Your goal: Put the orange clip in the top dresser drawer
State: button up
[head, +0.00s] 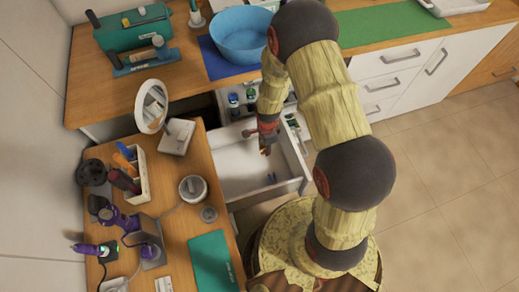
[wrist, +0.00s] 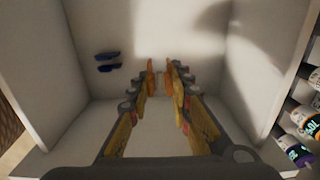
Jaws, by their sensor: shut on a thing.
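My gripper (head: 266,143) is over the open white drawer (head: 238,160) of the dresser. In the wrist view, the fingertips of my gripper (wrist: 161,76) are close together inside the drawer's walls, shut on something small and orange. I take this to be the orange clip; the fingers hide most of it, and its outline blends with their orange-yellow pads. Two small dark blue clips (wrist: 108,61) lie in the drawer, left of the fingers, and also show in the head view (head: 271,178). I cannot tell how high the fingertips are above the drawer floor.
Another open compartment with bottles (head: 236,98) adjoins the drawer; bottles also show at the wrist view's right edge (wrist: 300,118). A wooden table (head: 172,215) with a mirror (head: 153,105) and styling tools stands left. A blue bowl (head: 240,38) is on the counter.

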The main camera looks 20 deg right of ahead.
jog(key=w+f+b, duration=0.2)
jog(key=w+f, duration=0.4)
jog(key=shift+d+f, duration=0.1)
jog(key=shift+d, duration=0.05)
jog(key=shift+w+f+b, duration=0.1)
jog(key=shift+f+b, duration=0.95)
jog(key=shift+f, duration=0.6)
jog(key=shift+f, duration=0.1)
jog(key=o, duration=0.8)
